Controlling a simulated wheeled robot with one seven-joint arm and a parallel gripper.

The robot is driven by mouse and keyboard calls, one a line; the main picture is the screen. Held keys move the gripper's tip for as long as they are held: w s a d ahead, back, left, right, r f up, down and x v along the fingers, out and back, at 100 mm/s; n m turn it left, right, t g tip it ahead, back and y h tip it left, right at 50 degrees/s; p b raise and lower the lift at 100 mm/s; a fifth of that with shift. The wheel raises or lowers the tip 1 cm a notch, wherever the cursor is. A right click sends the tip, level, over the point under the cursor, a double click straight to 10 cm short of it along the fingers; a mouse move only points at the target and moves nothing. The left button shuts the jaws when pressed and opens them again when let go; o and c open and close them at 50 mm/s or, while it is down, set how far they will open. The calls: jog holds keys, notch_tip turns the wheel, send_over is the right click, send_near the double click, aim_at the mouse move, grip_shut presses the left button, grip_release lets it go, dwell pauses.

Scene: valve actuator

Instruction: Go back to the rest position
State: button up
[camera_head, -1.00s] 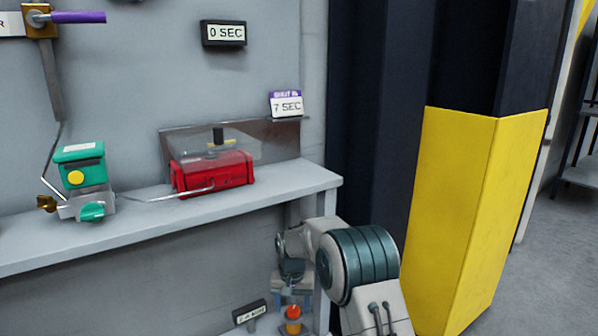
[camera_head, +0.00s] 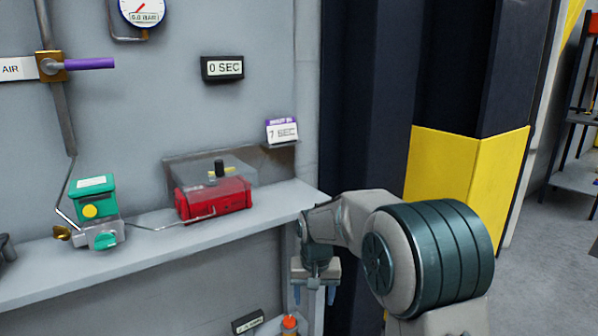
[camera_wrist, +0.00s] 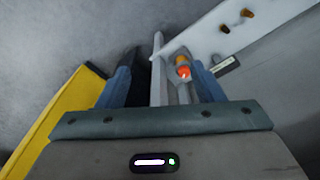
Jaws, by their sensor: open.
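My gripper (camera_head: 314,292) hangs pointing down at the right end of the shelf, just in front of the shelf's end. In the wrist view my gripper (camera_wrist: 160,88) shows its two blue fingers spread apart, with nothing held between them. The red valve actuator (camera_head: 215,199) with a clear cover sits on the shelf, left of my gripper and apart from it. A green unit with a yellow button (camera_head: 95,200) stands further left on the shelf, joined to the actuator by a thin pipe.
The grey shelf (camera_head: 160,252) runs along the wall. An orange-topped item (camera_head: 289,323) stands low below its right end; it also shows in the wrist view (camera_wrist: 183,71). A yellow and black pillar (camera_head: 460,170) stands to the right. Floor at far right is clear.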

jog(key=s+d+r+t+p, duration=0.1)
jog(key=s+d+r+p, duration=0.4)
jog(key=r, duration=0.4)
jog(key=s+d+r+p, duration=0.2)
jog(key=s+r+p, duration=0.2)
jog(key=s+r, duration=0.45)
jog(key=s+d+r+p, duration=0.2)
jog(key=s+r+p, duration=0.1)
jog(key=s, duration=0.3)
jog(key=s+d+r+t+p, duration=0.1)
jog(key=s+d+r+p, duration=0.1)
jog(key=s+r+p, duration=0.2)
jog(key=s+p, duration=0.1)
jog(key=s, duration=0.2)
jog(key=shift+s+d+r, duration=0.15)
jog(key=shift+d+r, duration=0.05)
jog(key=shift+r, duration=0.1)
